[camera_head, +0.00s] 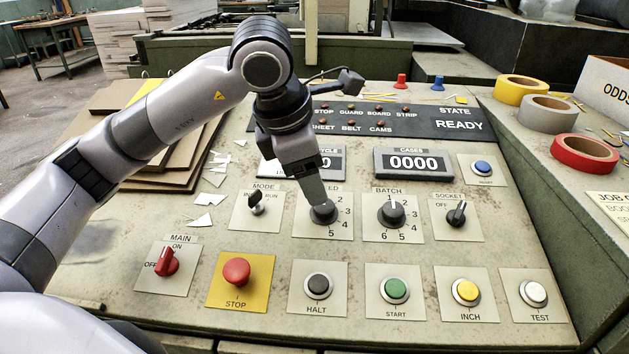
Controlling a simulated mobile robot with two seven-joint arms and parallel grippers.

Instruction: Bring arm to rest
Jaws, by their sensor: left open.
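My left arm (185,95) reaches in from the left, over the control panel (120,225). My left gripper (320,203) points down at the black dial (324,214) whose label ends in "ED". It is open, with its tips at the dial's top. I cannot tell whether the tips touch the dial or sit around it. The gripper hides part of that dial, its label and the cycle counter (333,162). My right gripper is not in view.
The BATCH dial (391,213), SOCKET switch (457,213) and MODE key switch (255,202) stand close by. In front are the red MAIN switch (167,262), STOP button (236,272) and several push buttons. Tape rolls (585,153) lie at right; greyboard sheets (180,155) lie under my arm.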

